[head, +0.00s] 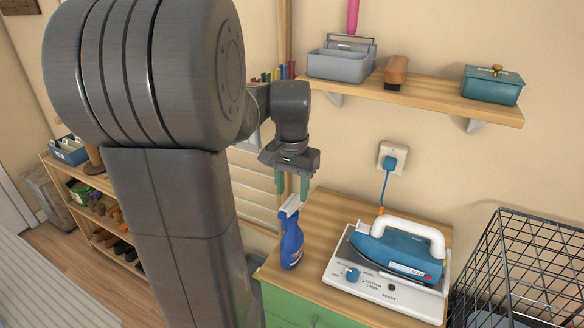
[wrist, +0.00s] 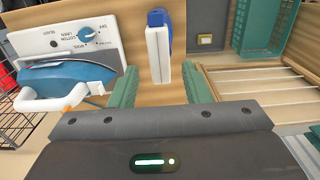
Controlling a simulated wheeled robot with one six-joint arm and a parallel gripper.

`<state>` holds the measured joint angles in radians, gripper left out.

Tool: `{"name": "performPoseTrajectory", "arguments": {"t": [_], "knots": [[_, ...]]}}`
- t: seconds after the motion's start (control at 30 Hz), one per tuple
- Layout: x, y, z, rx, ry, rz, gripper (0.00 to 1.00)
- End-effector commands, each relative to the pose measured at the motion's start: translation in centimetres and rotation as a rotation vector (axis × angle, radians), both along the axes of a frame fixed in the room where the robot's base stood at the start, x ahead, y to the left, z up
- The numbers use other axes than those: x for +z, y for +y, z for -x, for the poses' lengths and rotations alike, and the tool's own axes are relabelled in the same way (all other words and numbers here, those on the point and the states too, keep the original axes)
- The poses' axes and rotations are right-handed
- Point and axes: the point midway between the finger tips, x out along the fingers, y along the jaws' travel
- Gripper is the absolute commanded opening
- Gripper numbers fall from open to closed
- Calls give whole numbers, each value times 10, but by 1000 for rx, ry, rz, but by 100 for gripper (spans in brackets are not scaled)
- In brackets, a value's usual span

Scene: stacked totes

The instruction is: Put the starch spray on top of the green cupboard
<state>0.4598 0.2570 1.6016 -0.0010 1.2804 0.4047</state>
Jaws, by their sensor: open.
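The starch spray (head: 291,243) is a blue bottle with a white spray head. It stands upright on the wooden top of the green cupboard (head: 300,312), near its left front edge. My gripper (head: 292,190) is open just above the spray head, with its green fingers pointing down. In the wrist view the bottle (wrist: 159,22) and its white head show in the gap between the two spread fingers, and neither finger appears to touch it. The bottle's lower part is mostly hidden in the wrist view.
A blue iron (head: 400,252) sits on a white base (head: 375,290) to the right of the bottle. Its cord runs to a wall socket (head: 392,157). A wall shelf (head: 435,98) holding boxes is above. A black wire basket (head: 525,265) stands at the right.

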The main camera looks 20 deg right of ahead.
Motion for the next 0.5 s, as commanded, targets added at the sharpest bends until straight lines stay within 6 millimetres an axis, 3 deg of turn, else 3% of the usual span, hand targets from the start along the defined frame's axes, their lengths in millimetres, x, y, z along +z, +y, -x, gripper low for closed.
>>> {"name": "performPoseTrajectory", "arguments": {"t": [0.2, 0.5], "knots": [[46, 0, 0, 0, -4, 2, 43], [74, 0, 0, 0, 0, 0, 43]]}}
